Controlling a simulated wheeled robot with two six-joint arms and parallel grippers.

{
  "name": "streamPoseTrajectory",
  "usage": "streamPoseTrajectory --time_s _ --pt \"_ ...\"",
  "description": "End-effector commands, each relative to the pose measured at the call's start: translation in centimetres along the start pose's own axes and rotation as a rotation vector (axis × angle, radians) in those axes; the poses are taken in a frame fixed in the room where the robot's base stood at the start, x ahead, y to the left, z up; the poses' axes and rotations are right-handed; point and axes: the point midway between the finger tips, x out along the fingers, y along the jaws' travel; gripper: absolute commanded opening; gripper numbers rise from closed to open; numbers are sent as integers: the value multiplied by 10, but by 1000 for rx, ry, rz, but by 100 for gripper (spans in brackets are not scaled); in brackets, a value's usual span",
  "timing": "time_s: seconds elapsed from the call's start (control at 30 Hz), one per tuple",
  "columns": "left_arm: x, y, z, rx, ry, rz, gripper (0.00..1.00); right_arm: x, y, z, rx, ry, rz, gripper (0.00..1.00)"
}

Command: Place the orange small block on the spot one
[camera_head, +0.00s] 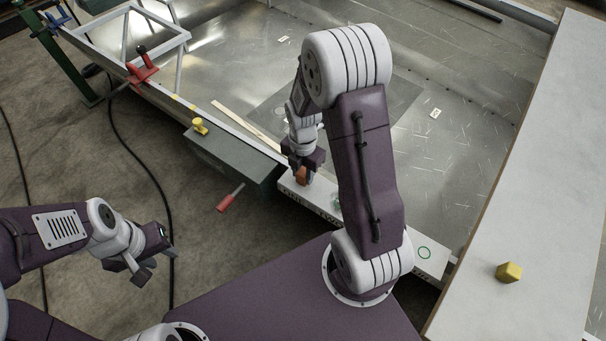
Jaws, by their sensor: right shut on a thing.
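The orange small block (301,175) is between the fingers of my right gripper (303,171), which is shut on it. Block and gripper are at the left end of a narrow white strip (319,198); I cannot tell whether the block touches it. Another green mark near the middle is mostly hidden by my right arm. My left gripper (135,270) is open and empty over the floor at the left.
A yellow block (509,272) lies on the pale board (540,190) at the right. A dark green box (232,160) with a red-handled tool (230,198) adjoins the strip's left end. A red clamp (142,67) sits on the metal frame. Black cables cross the floor.

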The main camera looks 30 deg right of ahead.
Motion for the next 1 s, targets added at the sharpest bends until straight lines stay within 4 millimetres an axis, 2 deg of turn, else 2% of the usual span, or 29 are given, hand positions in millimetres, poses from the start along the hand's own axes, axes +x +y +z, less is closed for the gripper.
streamPoseTrajectory --time_s 0.27,0.3,0.37,0.4,0.67,0.73,0.87,1.0 --pt "1 0 0 0 0 0 36 2 0 0 0 0 0 0" --pt "1 0 0 0 0 0 36 2 0 0 0 0 1 35" --pt "0 0 0 0 0 0 36 1 0 0 0 -1 1 52" --pt "0 0 0 0 0 0 36 1 0 0 0 0 1 54" --pt "0 0 0 0 0 0 36 1 0 0 0 -1 1 54" --pt "-4 0 0 0 0 0 36 -5 0 0 0 -1 2 54" --pt "-14 0 -2 0 0 0 36 -33 1 1 0 -3 4 54" --pt "-27 0 -3 0 0 0 36 -72 1 1 0 -4 5 54"
